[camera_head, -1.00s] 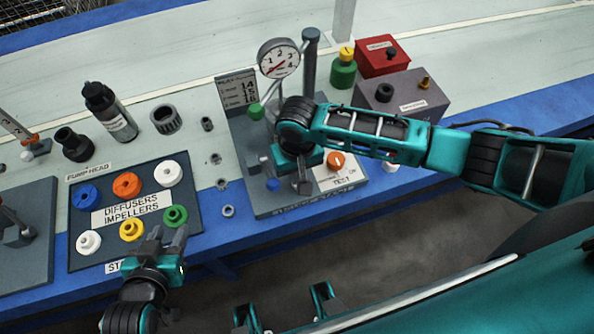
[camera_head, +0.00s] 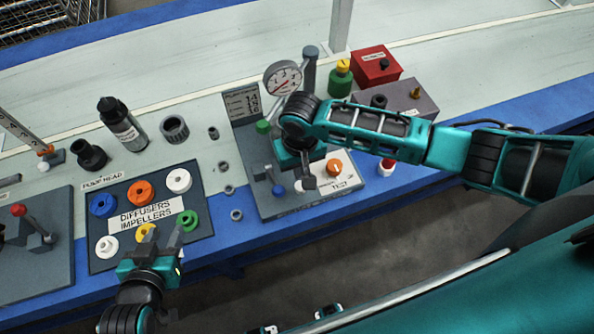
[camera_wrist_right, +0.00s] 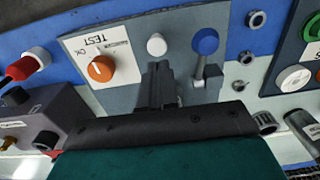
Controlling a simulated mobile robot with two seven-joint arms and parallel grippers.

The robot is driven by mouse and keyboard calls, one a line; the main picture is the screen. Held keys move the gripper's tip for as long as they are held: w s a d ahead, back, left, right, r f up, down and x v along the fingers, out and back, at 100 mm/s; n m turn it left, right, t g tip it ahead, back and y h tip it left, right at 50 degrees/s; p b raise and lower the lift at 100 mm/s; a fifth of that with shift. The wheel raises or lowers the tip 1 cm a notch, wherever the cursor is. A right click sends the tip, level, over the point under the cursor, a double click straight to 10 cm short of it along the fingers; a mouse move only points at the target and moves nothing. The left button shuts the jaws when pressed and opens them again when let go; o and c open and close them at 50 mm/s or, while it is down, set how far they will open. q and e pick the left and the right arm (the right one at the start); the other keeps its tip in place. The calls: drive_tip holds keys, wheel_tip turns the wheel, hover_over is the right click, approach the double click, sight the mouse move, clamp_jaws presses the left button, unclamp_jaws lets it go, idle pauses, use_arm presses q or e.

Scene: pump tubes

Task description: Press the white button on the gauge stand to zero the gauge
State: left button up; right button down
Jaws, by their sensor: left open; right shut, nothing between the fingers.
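The gauge stand (camera_head: 283,207) is a grey base with a round white dial gauge (camera_head: 283,78) on its post. In the right wrist view, the white button (camera_wrist_right: 156,45) sits on the stand between an orange knob (camera_wrist_right: 101,69) and a blue-tipped lever (camera_wrist_right: 205,42). My right gripper (camera_wrist_right: 158,72) is shut and empty, its tips just below the button in that picture. I cannot tell whether they touch it. In the head view my right gripper (camera_head: 308,182) is over the stand and largely covers the button area. My left gripper (camera_head: 161,236) is open and empty by the impeller tray.
The tray (camera_head: 100,262) holds coloured diffusers and impellers. A black bottle (camera_head: 122,126) and dark fittings stand behind it. A red box (camera_head: 376,66), a grey box (camera_head: 412,97) and a green-yellow container (camera_head: 340,78) stand right of the gauge. A red-topped lever (camera_head: 28,222) is at far left.

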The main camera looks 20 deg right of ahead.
wheel_tip(320, 180, up, 8)
drive_tip(key=shift+w, duration=0.15)
idle(1.4)
drive_tip(key=a+f+t+y, duration=0.1)
drive_tip(key=a, duration=0.1)
drive_tip(key=a+f+t+y, duration=0.1)
drive_tip(key=s+a+f+t+y, duration=0.1)
drive_tip(key=a+y, duration=0.1)
drive_tip(key=shift+s+a+f+n, duration=0.1)
drive_tip(key=shift+a+f+n, duration=0.2)
drive_tip(key=shift+n, duration=0.1)
drive_tip(key=shift+a+f+t+y, duration=0.1)
drive_tip(key=shift+f+t+y, duration=0.2)
drive_tip(key=shift+t, duration=0.2)
drive_tip(key=s+d+f+t, duration=0.1)
drive_tip(key=s+d+t, duration=0.1)
drive_tip(key=d+t, duration=0.2)
drive_tip(key=n+t+h, duration=0.1)
drive_tip(key=t+h, duration=0.2)
approach(298, 183)
drive_tip(key=d+r, duration=0.4)
drive_tip(key=shift+w+d+r, duration=0.15)
drive_tip(key=shift+w+d, duration=0.1)
drive_tip(key=shift+d, duration=0.05)
